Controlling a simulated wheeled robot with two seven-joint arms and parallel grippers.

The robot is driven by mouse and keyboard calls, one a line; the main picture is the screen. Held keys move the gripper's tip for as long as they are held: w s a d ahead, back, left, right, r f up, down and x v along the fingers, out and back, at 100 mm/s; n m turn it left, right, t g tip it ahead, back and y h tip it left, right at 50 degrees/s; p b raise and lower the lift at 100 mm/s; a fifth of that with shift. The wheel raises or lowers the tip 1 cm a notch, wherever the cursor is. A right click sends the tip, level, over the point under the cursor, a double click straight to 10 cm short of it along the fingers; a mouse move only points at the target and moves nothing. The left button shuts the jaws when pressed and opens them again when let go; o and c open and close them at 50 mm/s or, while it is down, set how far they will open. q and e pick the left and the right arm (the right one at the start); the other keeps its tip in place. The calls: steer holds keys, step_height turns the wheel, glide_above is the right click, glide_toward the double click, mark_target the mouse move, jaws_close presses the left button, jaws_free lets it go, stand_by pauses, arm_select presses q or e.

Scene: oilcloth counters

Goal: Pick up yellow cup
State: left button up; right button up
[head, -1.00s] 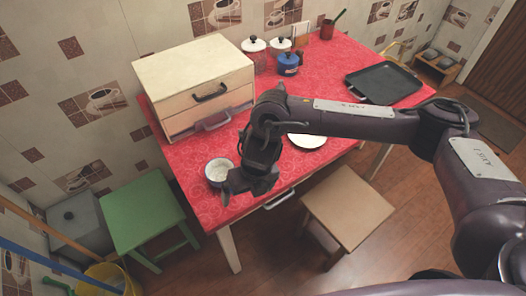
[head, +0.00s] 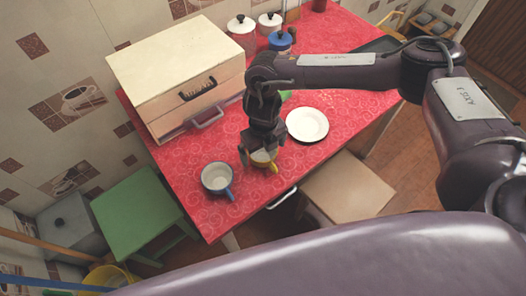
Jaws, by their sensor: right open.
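The yellow cup (head: 264,163) stands on the red counter, partly hidden by my right gripper (head: 259,158). Its pale inside and a yellow handle at the lower right show. My right gripper points down at the cup, with its fingers open at the cup's rim. I cannot tell whether they touch it. My left gripper is not in view.
A grey cup (head: 216,177) with a blue handle stands just left of the yellow cup. A white plate (head: 307,125) lies to the right. A wooden drawer box (head: 180,75) stands behind. Lidded jars (head: 242,33) are at the back. The red counter (head: 190,205) is clear at front left.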

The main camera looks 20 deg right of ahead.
mark_target(263, 159)
step_height(263, 159, down, 2)
steer(key=shift+w+f, duration=0.15)
steer(key=shift+f, duration=0.35)
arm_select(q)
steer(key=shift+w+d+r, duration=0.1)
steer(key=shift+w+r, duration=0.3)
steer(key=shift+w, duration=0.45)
arm_select(e)
steer(key=c, duration=1.1)
steer(key=shift+r, duration=0.1)
